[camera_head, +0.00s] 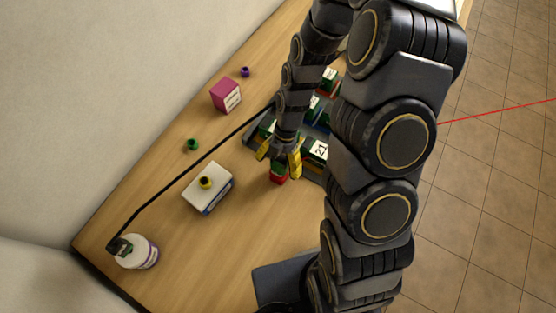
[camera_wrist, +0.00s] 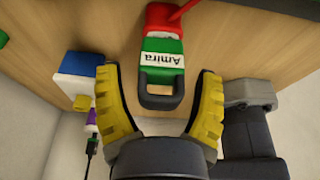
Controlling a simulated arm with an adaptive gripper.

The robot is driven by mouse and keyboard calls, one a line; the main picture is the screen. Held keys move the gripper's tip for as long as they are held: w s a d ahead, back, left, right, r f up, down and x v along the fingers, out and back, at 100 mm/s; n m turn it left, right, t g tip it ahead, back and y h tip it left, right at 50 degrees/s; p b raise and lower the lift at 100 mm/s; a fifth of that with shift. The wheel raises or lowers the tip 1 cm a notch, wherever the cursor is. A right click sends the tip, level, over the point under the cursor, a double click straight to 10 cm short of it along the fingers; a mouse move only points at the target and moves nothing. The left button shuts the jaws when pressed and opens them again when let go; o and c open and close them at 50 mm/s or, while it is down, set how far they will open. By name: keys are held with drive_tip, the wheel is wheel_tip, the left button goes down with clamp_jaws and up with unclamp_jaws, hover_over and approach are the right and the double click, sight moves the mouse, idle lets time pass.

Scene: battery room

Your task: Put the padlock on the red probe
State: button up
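A red and green block with a white "Amira" label and a dark loop (camera_wrist: 162,62), which looks like the padlock, is between my gripper's yellow fingers in the wrist view. In the head view its red and green body (camera_head: 279,177) is just below the fingers. My gripper (camera_wrist: 160,78) is open, with gaps on both sides of the block. It also shows in the head view (camera_head: 280,160). A red rod (camera_wrist: 185,11), perhaps part of the red probe, shows above the block. A thin red line (camera_head: 500,111) crosses right of my arm; I cannot tell whether they join.
A tray (camera_head: 258,148) with labelled green blocks (camera_head: 318,150) is partly behind my arm. A white box (camera_head: 205,195) and a magenta box (camera_head: 225,95) stand left. The front table is clear.

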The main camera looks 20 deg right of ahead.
drive_tip(key=shift+r, duration=0.1)
drive_tip(key=v, duration=1.1)
drive_tip(key=s+r+m+h, duration=0.1)
drive_tip(key=s+r+m, duration=0.5)
drive_tip(key=m, duration=0.7)
drive_tip(key=s+r+m+h, duration=0.1)
drive_tip(key=s+r+m, duration=0.6)
drive_tip(key=s+m, duration=0.4)
drive_tip(key=shift+s+m+t, duration=0.2)
drive_tip(key=shift+m+t, duration=0.1)
drive_tip(key=shift+m, duration=1.2)
drive_tip(key=shift+a+r, duration=0.1)
drive_tip(key=shift+a, duration=0.05)
